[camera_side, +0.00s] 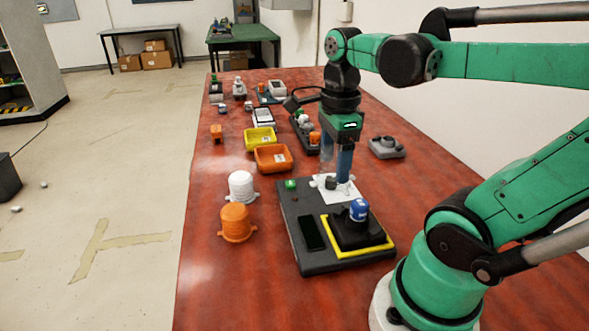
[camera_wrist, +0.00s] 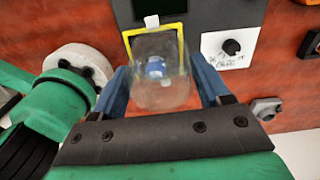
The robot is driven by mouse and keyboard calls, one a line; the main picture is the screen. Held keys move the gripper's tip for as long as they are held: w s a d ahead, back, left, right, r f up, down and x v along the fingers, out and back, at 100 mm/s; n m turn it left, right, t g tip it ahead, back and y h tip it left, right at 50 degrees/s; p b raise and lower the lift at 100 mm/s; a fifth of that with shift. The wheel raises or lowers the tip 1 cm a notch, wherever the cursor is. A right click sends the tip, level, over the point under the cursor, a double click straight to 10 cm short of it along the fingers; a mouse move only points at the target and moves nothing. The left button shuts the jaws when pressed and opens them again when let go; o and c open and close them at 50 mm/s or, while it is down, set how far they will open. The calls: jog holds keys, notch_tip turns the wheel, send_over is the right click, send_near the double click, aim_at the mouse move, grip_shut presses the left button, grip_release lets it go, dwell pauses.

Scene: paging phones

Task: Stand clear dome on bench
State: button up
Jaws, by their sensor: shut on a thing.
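My gripper (camera_side: 337,170) points down over the far part of a dark grey panel (camera_side: 290,215). Its blue fingers are shut on a clear dome (camera_wrist: 165,92), which sits between them in the wrist view. In the side view the dome shows only faintly beside the fingers, raised above the red bench (camera_side: 205,185). Through the dome in the wrist view I see a blue cap (camera_wrist: 156,67). In the side view this cap (camera_side: 358,208) tops a black block inside a yellow square frame (camera_side: 345,257) on the panel. The dome's far rim is hard to make out.
A white plate with a dark knob (camera_wrist: 231,47) is on the panel. A white ribbed dome (camera_side: 241,186) and an orange one (camera_side: 236,222) stand left of it. Orange (camera_side: 272,158) and yellow (camera_side: 259,139) trays lie beyond. The bench's near left is clear.

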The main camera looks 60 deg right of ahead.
jog(key=w+a+r+n, duration=0.3)
jog(key=w+a+n, duration=0.15)
jog(key=a, duration=0.35)
jog(key=w+a+r+n, duration=0.3)
jog(key=w+a+n, duration=0.15)
jog(key=a, duration=0.25)
jog(key=shift+m, duration=0.3)
notch_tip(320, 180, down, 19)
jog(key=shift+a+f, duration=0.15)
jog(key=shift+f, duration=0.05)
jog(key=shift+f, duration=0.1)
jog(key=o, duration=1)
